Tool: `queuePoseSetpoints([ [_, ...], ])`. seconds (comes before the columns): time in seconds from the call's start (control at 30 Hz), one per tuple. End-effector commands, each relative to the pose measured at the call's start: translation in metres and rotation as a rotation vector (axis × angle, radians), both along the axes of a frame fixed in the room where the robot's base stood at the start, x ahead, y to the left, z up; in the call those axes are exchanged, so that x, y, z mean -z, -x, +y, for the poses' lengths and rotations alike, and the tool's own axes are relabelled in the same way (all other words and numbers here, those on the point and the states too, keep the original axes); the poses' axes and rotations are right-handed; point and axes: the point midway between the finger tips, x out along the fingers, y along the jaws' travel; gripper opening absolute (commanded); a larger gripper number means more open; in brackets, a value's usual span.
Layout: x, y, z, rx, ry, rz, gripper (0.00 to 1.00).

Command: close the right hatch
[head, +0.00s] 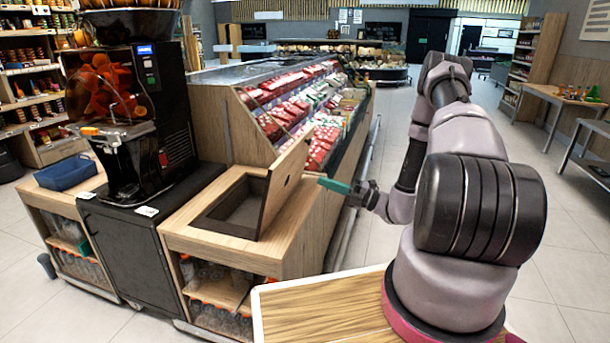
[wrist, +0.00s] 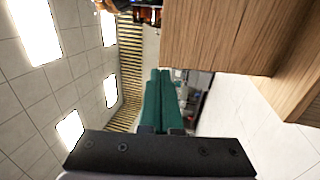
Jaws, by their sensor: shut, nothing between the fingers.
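The right hatch (head: 284,181) is a wooden lid on the right counter. It stands raised and tilted at the right side of a dark rectangular opening (head: 228,207). My gripper (head: 335,185) has green fingers and is just to the right of the raised lid, near its outer face. I cannot tell whether the fingertips touch the lid. In the wrist view the green fingers (wrist: 158,98) are together with nothing between them. A wooden panel (wrist: 220,35) fills the upper right of that view.
The black juicer machine (head: 130,95) with oranges stands left of the right counter. A blue tray (head: 66,174) lies on the left counter. A refrigerated display case (head: 300,110) stands behind. Open floor (head: 395,135) lies to the right of the case.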

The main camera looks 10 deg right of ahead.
Motion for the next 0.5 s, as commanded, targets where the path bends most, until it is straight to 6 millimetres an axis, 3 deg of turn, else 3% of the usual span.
queuePoseSetpoints([
  [0.5,-0.026,-0.048,0.087,-0.008,0.004,-0.006,0.00],
])
